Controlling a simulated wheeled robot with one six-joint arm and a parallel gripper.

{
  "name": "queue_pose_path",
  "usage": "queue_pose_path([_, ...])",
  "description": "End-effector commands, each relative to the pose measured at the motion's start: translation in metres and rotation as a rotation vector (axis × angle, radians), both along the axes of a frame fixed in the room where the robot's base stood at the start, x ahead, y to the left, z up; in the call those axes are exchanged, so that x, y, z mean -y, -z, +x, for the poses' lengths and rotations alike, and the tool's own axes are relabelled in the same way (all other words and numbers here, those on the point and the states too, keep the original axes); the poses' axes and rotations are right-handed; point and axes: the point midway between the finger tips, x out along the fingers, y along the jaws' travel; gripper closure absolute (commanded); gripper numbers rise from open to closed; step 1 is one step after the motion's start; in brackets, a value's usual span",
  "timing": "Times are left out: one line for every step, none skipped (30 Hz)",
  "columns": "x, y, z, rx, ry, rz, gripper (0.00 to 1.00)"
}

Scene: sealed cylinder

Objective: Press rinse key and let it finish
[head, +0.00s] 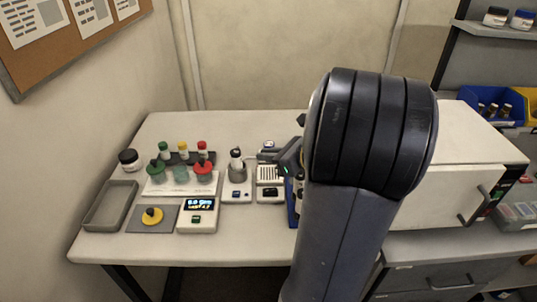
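I cannot make out any label that marks a rinse key. A white unit with a slotted top (270,174) stands near the table's middle, with a dark panel (270,194) on its front part. Left of it, a small white unit (237,193) bears a grey cylinder with a dark top (237,172). My arm hides the table to the right, including most of a blue object (292,207).
A scale (198,215) with a lit display stands at the front. Left of it are a grey mat (137,219) with a yellow knobbed piece (152,215) and an empty grey tray (97,214). Behind are coloured vessels (180,173) and a dark jar (129,159). A white cabinet (440,195) stands right.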

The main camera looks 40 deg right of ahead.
Motion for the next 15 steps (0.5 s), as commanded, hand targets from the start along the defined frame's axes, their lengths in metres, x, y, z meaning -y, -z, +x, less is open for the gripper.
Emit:
queue_pose_path([0.0, 0.0, 0.0, 0.0, 0.0, 0.0, 0.95])
queue_pose_path([0.0, 0.0, 0.0, 0.0, 0.0, 0.0, 0.97])
queue_pose_path([0.0, 0.0, 0.0, 0.0, 0.0, 0.0, 1.0])
queue_pose_path([0.0, 0.0, 0.0, 0.0, 0.0, 0.0, 1.0])
queue_pose_path([0.0, 0.0, 0.0, 0.0, 0.0, 0.0, 1.0])
queue_pose_path([0.0, 0.0, 0.0, 0.0, 0.0, 0.0, 1.0])
queue_pose_path([0.0, 0.0, 0.0, 0.0, 0.0, 0.0, 1.0])
queue_pose_path([0.0, 0.0, 0.0, 0.0, 0.0, 0.0, 1.0])
queue_pose_path([0.0, 0.0, 0.0, 0.0, 0.0, 0.0, 1.0])
queue_pose_path([0.0, 0.0, 0.0, 0.0, 0.0, 0.0, 1.0])
queue_pose_path([0.0, 0.0, 0.0, 0.0, 0.0, 0.0, 1.0])
queue_pose_path([0.0, 0.0, 0.0, 0.0, 0.0, 0.0, 1.0])
queue_pose_path([0.0, 0.0, 0.0, 0.0, 0.0, 0.0, 1.0])
queue_pose_path([0.0, 0.0, 0.0, 0.0, 0.0, 0.0, 1.0])
queue_pose_path([0.0, 0.0, 0.0, 0.0, 0.0, 0.0, 1.0])
